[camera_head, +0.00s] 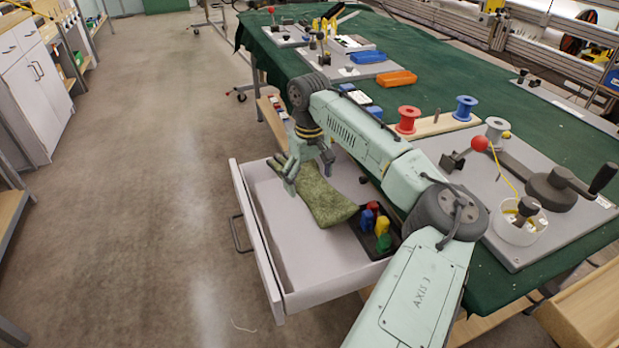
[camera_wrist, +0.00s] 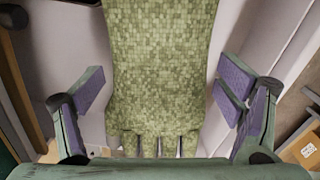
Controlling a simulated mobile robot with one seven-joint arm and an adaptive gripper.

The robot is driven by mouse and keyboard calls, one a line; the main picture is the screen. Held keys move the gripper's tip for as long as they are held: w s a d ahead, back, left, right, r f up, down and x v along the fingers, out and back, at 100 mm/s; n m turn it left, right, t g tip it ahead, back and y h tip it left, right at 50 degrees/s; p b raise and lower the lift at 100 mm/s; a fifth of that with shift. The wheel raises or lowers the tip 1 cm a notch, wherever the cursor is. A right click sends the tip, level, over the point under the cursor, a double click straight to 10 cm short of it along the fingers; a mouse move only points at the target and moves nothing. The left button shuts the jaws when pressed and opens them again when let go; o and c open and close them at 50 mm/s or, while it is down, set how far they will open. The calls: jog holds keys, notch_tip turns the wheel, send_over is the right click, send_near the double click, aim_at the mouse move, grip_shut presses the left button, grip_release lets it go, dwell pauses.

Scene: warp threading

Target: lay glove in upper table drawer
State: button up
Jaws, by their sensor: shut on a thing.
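The green speckled glove (camera_head: 325,198) is inside the outline of the open white table drawer (camera_head: 262,250), low over its floor. I cannot tell whether it rests on the floor. My gripper (camera_head: 308,172) is above the drawer, at the glove's far end, and is shut on the glove. In the wrist view the glove (camera_wrist: 160,70) lies between the two purple-padded fingers of my gripper (camera_wrist: 165,92), its finger ends pointing down in the picture. The gripper hides part of the glove in the head view.
A dark tray (camera_head: 365,232) with small coloured pieces sits in the drawer, right beside the glove. The green-topped table (camera_head: 440,95) carries red (camera_head: 407,119) and blue (camera_head: 466,108) spools and a crank device (camera_head: 552,190). The floor (camera_head: 180,200) left of the drawer is clear.

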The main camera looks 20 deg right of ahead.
jog(key=shift+f+b, duration=0.45)
jog(key=shift+f, duration=0.45)
jog(key=shift+f+p, duration=0.25)
jog(key=shift+p, duration=0.05)
jog(key=shift+f, duration=2.4)
jog(key=o, duration=1)
